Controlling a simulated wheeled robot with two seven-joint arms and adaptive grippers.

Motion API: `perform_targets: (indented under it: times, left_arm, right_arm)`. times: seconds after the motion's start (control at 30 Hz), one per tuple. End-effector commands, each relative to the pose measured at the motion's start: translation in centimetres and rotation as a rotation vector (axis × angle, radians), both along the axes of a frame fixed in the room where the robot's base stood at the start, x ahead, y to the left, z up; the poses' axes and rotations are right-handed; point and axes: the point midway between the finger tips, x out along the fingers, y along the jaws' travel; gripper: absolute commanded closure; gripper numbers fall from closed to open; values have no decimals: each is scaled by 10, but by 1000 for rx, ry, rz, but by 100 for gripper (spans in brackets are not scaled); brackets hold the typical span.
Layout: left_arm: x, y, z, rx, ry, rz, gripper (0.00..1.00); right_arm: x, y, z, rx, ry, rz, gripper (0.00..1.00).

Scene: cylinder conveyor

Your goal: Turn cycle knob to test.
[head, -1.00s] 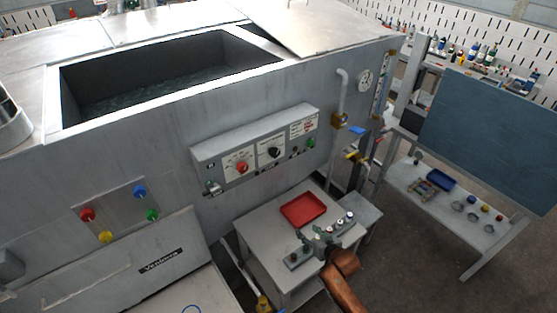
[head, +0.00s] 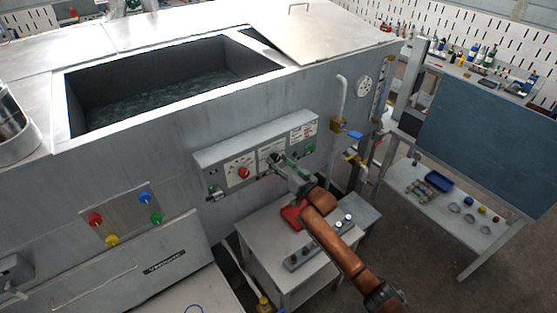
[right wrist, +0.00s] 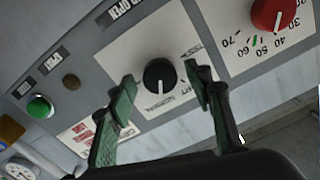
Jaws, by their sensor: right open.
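The cycle knob is a round black knob (right wrist: 159,75) on a white plate of the control panel (head: 212,178). Its white mark points down in the right wrist view, toward the printed word NORMAL; the TEST lettering is to the upper right of the knob. My right gripper (head: 283,166) is at the panel, with its green fingers (right wrist: 160,82) open and empty. In the right wrist view one finger is on each side of the knob; whether they touch it I cannot tell. In the head view the gripper largely hides the knob. My left gripper is not in view.
A red knob (right wrist: 272,12) with a numbered dial sits beside the black one. A green button (right wrist: 40,106) and a small brown one (right wrist: 71,81) are on the other side. Below the panel stands a grey table with a red tray (head: 291,216). Pipes and valves (head: 340,125) rise at right.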

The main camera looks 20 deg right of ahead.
Motion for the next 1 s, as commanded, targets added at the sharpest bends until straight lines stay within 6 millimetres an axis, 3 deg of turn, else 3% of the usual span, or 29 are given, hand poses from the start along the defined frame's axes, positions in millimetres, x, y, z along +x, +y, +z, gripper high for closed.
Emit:
perform_targets:
  times: [0.37,1.0]
  left_arm:
    - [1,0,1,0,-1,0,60]
    - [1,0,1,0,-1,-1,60]
  right_arm:
    - [7,3,0,-1,0,0,53]
    - [7,2,-1,-2,0,-1,95]
